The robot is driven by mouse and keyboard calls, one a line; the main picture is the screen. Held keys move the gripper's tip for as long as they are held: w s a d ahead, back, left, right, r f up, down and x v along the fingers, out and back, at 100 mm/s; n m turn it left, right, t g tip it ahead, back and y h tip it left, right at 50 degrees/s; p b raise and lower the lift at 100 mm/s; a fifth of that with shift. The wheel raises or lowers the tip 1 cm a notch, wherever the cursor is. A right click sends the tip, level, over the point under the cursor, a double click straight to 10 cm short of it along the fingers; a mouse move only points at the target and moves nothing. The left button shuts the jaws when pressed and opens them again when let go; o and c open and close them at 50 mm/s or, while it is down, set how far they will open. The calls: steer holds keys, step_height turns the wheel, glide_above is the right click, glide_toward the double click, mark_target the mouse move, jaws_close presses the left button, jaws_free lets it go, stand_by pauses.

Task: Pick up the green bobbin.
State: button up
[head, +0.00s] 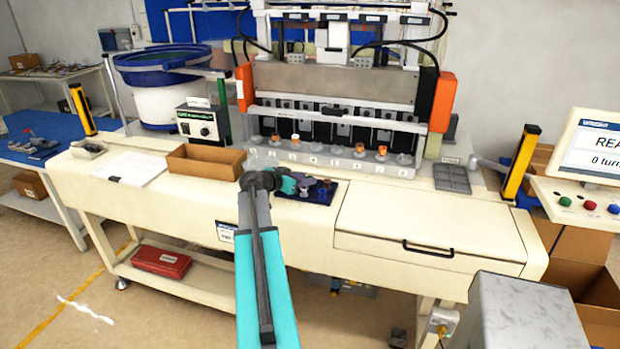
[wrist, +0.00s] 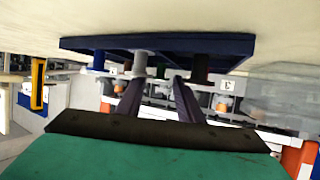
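In the wrist view, which is upside down, a dark blue tray (wrist: 225,44) carries several small upright bobbins. A dark green bobbin (wrist: 201,67) appears to stand right of the fingers, though it is dim and its colour is hard to read. A grey-white bobbin (wrist: 140,63) and a blue bobbin (wrist: 98,60) stand to its left. My gripper (wrist: 156,82) is open, its two dark fingers apart with nothing held between them. In the head view my gripper (head: 318,186) is low over the blue tray (head: 318,198); individual bobbins are hard to tell there.
An empty-looking cardboard box (head: 205,168) is left of the tray. Behind is a row of orange and pale pieces on the machine (head: 335,155). A grey tray (head: 451,178) lies to the right. The cream lid with a handle (head: 428,222) is clear.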

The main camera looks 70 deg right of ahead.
steer(key=shift+s+d+f, duration=0.15)
steer(key=shift+d+f, duration=0.05)
steer(key=shift+d, duration=0.2)
steer(key=c, duration=0.8)
steer(key=shift+r, duration=0.15)
steer(key=shift+r+b, duration=1.05)
steer(key=shift+r, duration=0.6)
steer(key=w+a+b, duration=0.1)
steer(key=a, duration=0.4)
steer(key=w+a+r+b, duration=0.1)
steer(key=a+b, duration=0.1)
steer(key=a, duration=0.3)
steer(key=w+a+b, duration=0.1)
steer(key=w+a, duration=0.1)
steer(key=a, duration=0.3)
steer(key=shift+a+r+b, duration=0.25)
steer(key=shift+b, duration=0.15)
